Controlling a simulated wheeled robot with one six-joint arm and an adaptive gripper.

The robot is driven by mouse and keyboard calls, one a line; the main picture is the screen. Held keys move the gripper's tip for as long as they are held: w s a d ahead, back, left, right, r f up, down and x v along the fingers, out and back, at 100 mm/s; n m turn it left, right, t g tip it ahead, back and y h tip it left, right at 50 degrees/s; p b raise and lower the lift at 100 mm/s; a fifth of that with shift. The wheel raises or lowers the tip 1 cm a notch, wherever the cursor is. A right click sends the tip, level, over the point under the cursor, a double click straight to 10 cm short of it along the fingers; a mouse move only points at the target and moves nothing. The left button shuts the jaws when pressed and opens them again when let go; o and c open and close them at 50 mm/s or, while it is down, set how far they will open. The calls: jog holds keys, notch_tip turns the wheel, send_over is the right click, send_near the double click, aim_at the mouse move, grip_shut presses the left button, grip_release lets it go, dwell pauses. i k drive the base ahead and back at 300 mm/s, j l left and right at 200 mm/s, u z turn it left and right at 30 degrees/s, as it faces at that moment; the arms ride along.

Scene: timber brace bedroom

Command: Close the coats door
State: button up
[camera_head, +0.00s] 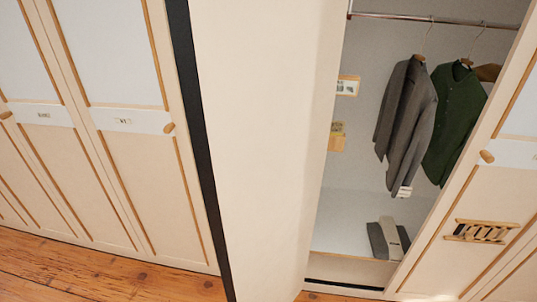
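A wardrobe compartment stands open at the right, with a grey coat (405,120) and a dark green coat (455,125) on hangers from a metal rail (430,18). A large plain cream panel (260,130), which looks like the open coats door swung out towards me, fills the middle of the view. A black strip (195,120) runs along its left side. No label or handle shows on this panel, and its top is cut off by the frame. My gripper is not in view.
Shut cream doors with tan trim (150,180) and small unreadable labels stand at the left. Another door (450,265) at the right bears a small wooden ladder-like piece (480,231). Grey folded items (388,240) lie inside the compartment. Bare plank floor (90,275) shows at lower left.

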aim_at(257, 79)
jog(key=i+j+z, duration=0.2)
jog(key=j, duration=0.6)
jog(key=i+j+z, duration=0.1)
jog(key=j+z, duration=0.15)
jog(key=j, duration=0.55)
jog(key=j+z, duration=0.2)
jog(key=j, duration=0.6)
jog(key=j+z, duration=0.25)
jog(key=j, duration=0.35)
jog(key=j+z, duration=0.3)
jog(key=j, duration=0.3)
jog(key=k+j+u, duration=0.15)
jog(key=j+u, duration=0.15)
jog(key=j, duration=0.25)
jog(key=k, duration=0.05)
